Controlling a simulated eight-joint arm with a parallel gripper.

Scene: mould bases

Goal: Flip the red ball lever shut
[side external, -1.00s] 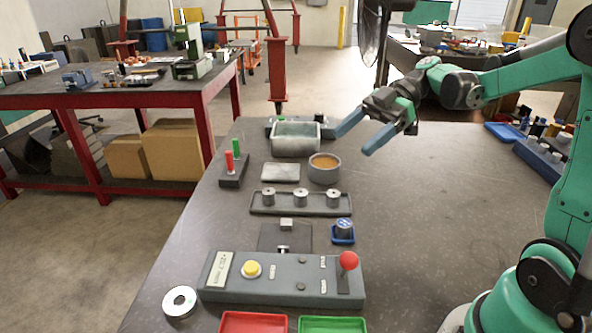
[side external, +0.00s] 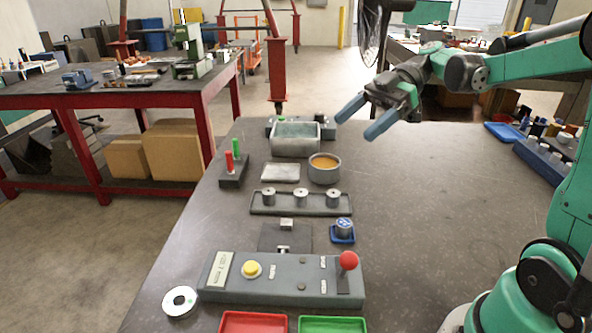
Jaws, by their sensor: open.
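The red ball lever (side external: 348,261) stands at the right end of a grey control box (side external: 215,291) at the front of the table. The ball sits on top of a short stem. The box also has a yellow button (side external: 252,269), a label plate and small dark knobs. My gripper (side external: 361,121) is open and empty. It hangs above the far part of the table, well behind the lever and higher than it, with its blue fingers spread apart.
Between gripper and box are an orange-filled cup (side external: 324,176), a tray (side external: 260,209) with metal cylinders and a blue holder (side external: 343,239). A grey bin (side external: 296,146) stands near the gripper. Red (side external: 230,323) and green (side external: 333,324) trays lie in front.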

